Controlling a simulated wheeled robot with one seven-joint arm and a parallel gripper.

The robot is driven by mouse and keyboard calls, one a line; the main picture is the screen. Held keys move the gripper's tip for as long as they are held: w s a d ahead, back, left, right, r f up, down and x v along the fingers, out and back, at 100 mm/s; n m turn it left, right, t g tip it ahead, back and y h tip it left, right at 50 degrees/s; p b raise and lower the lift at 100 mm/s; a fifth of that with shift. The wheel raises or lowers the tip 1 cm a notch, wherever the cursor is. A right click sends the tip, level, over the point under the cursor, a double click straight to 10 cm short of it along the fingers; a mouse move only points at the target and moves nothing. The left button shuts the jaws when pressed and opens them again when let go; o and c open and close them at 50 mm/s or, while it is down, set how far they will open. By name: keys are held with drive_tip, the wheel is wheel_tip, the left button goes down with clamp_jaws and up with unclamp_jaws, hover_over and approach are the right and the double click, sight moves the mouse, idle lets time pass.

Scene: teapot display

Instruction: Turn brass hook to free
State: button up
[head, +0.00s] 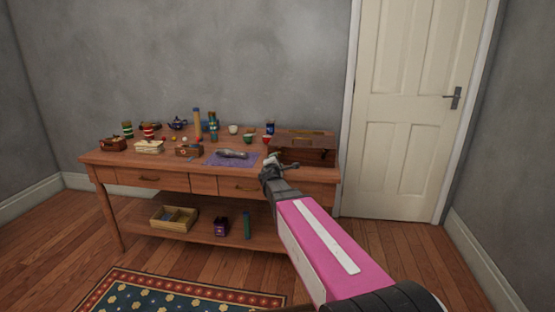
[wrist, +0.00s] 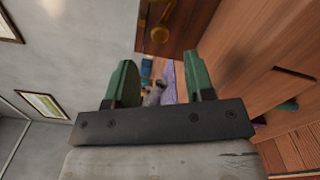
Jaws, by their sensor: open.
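A brass fitting (wrist: 160,34), which looks like the hook, shows at the top of the wrist view on a dark wooden face. Its exact turn is hard to tell. That face seems to belong to the wooden chest (head: 316,155) at the right end of the table. In the head view the hook itself is too small to make out. My gripper (wrist: 160,77) is open, its two green fingers apart with nothing held between them. In the head view my gripper (head: 271,166) is at the table's front edge, in front of the chest's left end and apart from the hook.
The wooden table (head: 150,168) carries a purple cloth (head: 215,160) with a grey object (head: 232,154), a blue teapot (head: 177,123), and several cups, boxes and bottles. A shelf below holds a tray (head: 160,221). A closed door (head: 410,110) stands right; floor before it is clear.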

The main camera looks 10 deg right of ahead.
drive_tip(key=v, duration=0.5)
